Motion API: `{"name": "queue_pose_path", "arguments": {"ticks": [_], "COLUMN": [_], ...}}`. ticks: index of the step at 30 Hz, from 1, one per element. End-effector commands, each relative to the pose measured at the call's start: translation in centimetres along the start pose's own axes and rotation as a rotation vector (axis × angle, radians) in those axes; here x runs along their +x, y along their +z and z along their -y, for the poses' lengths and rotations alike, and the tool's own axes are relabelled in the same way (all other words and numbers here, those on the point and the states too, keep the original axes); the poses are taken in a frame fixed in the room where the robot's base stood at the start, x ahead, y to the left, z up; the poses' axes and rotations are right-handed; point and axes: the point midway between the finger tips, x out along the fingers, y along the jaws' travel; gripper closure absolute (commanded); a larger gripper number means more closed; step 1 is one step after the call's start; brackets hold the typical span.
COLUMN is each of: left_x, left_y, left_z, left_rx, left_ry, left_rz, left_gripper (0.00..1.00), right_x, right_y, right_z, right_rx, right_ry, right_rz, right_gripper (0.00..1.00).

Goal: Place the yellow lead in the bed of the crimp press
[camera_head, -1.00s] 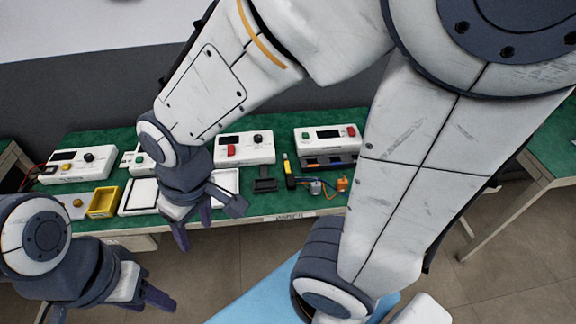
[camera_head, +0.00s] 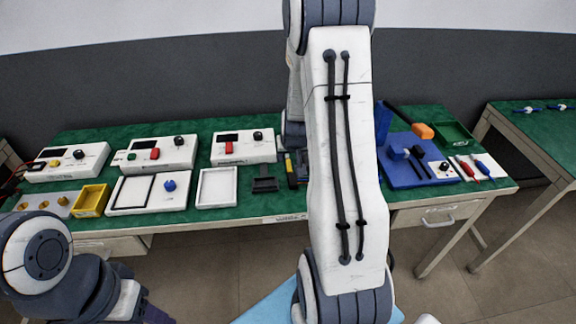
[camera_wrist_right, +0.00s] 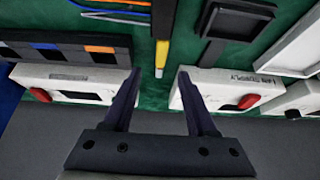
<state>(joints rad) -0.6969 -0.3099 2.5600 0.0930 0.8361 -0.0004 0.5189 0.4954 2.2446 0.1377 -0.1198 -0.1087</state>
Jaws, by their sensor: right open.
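My right gripper (camera_wrist_right: 159,72) is open and empty in the right wrist view, its two dark fingers apart. A slim yellow and black piece (camera_wrist_right: 162,52) on the green table lies in line with the gap between the fingers; I cannot tell whether it is the yellow lead. In the head view my right arm covers most of its gripper and the table there. A black device with a flat plate (camera_head: 265,184) lies on the table left of the arm and also shows in the wrist view (camera_wrist_right: 228,20); I cannot tell whether it is the crimp press. My left gripper (camera_head: 155,315) shows only partly at the bottom edge.
White boxes with knobs (camera_head: 243,147) stand along the back of the table. White trays (camera_head: 217,187) and a yellow bin (camera_head: 91,200) are at the left front. A blue board (camera_head: 400,176) and a green tray (camera_head: 452,133) are at the right. Thin coloured leads (camera_wrist_right: 115,12) lie near the yellow piece.

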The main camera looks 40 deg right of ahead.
Motion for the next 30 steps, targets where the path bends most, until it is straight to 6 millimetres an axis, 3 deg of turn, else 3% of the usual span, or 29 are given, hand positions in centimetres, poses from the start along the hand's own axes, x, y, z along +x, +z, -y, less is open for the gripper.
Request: {"name": "queue_pose_path", "arguments": {"ticks": [5, 13, 23, 27, 30], "left_x": [0.0, -0.2, -0.2, -0.2, -0.2], "left_y": [0.0, 0.0, 0.0, 0.0, 0.0], "left_z": [0.0, 0.0, 0.0, 0.0, 0.0], "left_rx": [0.000, 0.000, 0.000, 0.000, 0.000], "left_ry": [0.000, 0.000, 0.000, 0.000, 0.000], "left_rz": [0.000, 0.000, 0.000, 0.000, 0.000], "left_gripper": [0.50, 0.50, 0.50, 0.50, 0.50], "right_x": [1.3, 5.1, 5.7, 5.7, 5.7], "right_y": [-0.1, -0.4, -0.5, -0.5, -0.5], "right_z": [0.1, 0.1, 0.1, 0.1, 0.1], "right_rx": [-0.001, -0.001, -0.001, -0.001, -0.001], "right_ry": [-0.001, -0.001, -0.001, -0.001, -0.001], "right_rz": [0.001, 0.002, -0.001, 0.000, 0.000], "right_gripper": [0.43, 0.43, 0.43, 0.96, 1.00]}}
